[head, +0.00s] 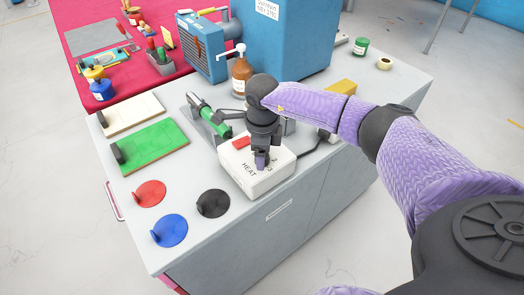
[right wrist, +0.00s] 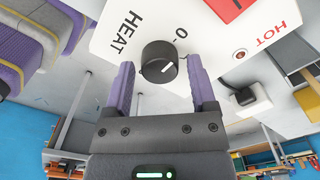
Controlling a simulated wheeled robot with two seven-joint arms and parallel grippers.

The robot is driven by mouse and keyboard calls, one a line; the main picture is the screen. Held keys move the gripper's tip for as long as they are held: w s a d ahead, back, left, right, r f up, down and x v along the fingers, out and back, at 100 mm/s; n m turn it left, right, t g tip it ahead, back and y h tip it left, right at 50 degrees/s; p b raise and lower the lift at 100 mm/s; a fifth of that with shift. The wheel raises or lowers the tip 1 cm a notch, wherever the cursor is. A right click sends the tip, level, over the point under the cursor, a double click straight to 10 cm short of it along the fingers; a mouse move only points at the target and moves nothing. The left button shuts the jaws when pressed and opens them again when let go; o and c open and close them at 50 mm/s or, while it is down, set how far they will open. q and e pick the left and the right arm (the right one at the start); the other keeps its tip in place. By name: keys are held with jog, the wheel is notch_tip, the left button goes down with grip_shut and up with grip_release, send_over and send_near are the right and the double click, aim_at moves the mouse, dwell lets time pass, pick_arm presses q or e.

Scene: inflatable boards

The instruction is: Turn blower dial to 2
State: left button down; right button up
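The white heat control box (head: 237,173) sits near the front edge of the grey bench, with HEAT lettering and a red switch (head: 241,143) on top. My right gripper (head: 261,162) points down over the box. In the right wrist view the black dial (right wrist: 158,62) lies between the open purple fingertips (right wrist: 163,72), with a visible gap on each side. The dial's short white pointer line shows, and a 0 mark stands beside the dial. The 2 mark cannot be made out. A green-handled blower (head: 213,117) rests behind the box. My left gripper is not in view.
Black (head: 213,203), blue (head: 169,230) and red (head: 150,193) discs lie left of the box. A green board (head: 150,147) lies farther back. A brown pump bottle (head: 242,75) and a blue machine (head: 285,40) stand behind. A HOT lamp (right wrist: 241,54) is on the box.

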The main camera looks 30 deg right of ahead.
grip_shut()
